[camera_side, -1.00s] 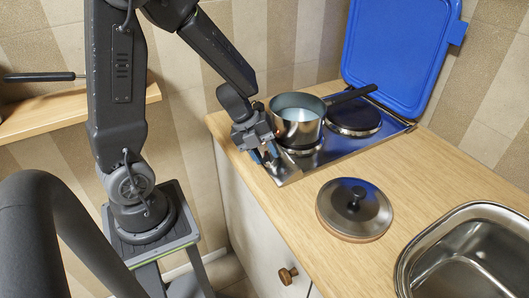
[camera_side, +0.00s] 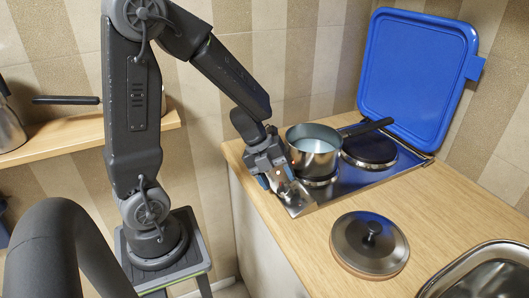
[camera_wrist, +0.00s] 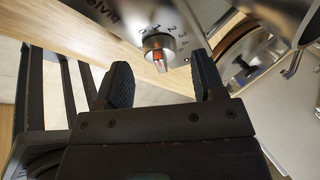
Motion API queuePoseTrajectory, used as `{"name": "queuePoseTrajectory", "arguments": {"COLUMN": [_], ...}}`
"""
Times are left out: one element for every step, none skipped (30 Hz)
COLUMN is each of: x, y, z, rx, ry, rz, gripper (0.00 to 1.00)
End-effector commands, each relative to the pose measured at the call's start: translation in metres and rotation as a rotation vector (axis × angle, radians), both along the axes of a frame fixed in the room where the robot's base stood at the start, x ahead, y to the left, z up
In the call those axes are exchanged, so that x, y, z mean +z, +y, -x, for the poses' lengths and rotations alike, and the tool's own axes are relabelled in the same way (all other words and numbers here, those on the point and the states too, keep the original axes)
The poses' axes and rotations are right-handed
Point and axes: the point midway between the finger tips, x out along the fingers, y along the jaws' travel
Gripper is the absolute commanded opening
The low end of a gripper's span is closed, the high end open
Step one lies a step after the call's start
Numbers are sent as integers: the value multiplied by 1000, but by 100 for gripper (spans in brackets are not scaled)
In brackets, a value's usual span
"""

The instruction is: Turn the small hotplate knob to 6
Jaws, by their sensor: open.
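The knob (camera_wrist: 159,51) with a red pointer shows in the wrist view, on the steel hob panel with printed numbers around it. The pointer lies below the numbers; its exact setting is hard to read. My gripper (camera_wrist: 161,62) is open, with one finger on each side of the knob; I cannot tell if they touch it. In the side view my gripper (camera_side: 277,182) is at the near left corner of the hob (camera_side: 382,178) and hides most of the knob. I cannot tell which hotplate this knob serves.
A steel pot (camera_side: 314,151) with pale contents stands on the front hotplate, close to my gripper. The rear hotplate (camera_side: 369,150) is bare. A blue hob lid (camera_side: 415,68) stands raised behind. A pot lid (camera_side: 369,244) lies on the wooden worktop (camera_side: 440,205), near the sink (camera_side: 490,272).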

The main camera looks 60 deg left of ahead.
Motion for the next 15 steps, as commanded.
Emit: {"name": "queuePoseTrajectory", "arguments": {"x": [9, 15, 23, 30, 36, 44, 50, 56, 63, 69, 74, 80, 84, 88, 92], "y": [4, 7, 10, 12, 15, 18, 21, 23, 26, 28, 30, 32, 34, 35, 38], "z": [3, 5, 7, 10, 12, 15, 17, 20, 23, 24, 26, 29, 31, 32, 33], "rx": [2, 3, 3, 3, 3, 5, 2, 4, 3, 4, 4, 4, 3, 3, 3], "ry": [-5, -7, -8, -7, -7, -8, -8, -7, -6, -6, -5, -4, -3, -4, -4], "rz": [-3, -4, -2, -3, -5, -3, -4, -4, -5, -4, -3, -3, -4, -3, -3], "gripper": [63, 63, 63, 63, 63, 63, 63, 63, 63, 63, 63, 63, 63, 63, 63]}}
